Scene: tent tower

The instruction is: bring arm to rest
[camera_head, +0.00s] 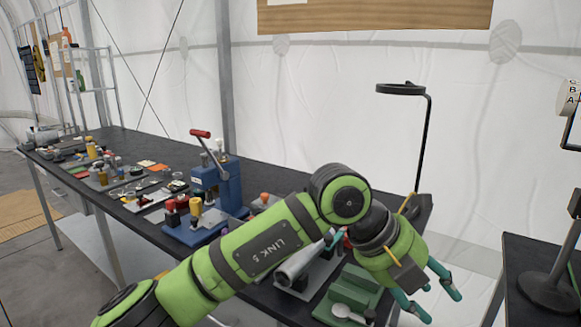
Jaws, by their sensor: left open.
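My left arm, green with dark joints, comes in from the lower left and reaches across the near end of the long black workbench (168,150). My left gripper (434,305), with teal fingers, is at the lower right, pointing down and to the right. Its fingers are apart, with nothing seen between them. It is by the bench's right end, just right of a green block-like fixture (352,291). My right gripper is not in view.
A blue press with a red-handled lever (214,180) stands on the bench. Several small parts and tools lie farther left. A thin black stand with a ring top (424,140) rises behind my gripper. A second dark table (520,255) with a round-based stand (548,290) is at right.

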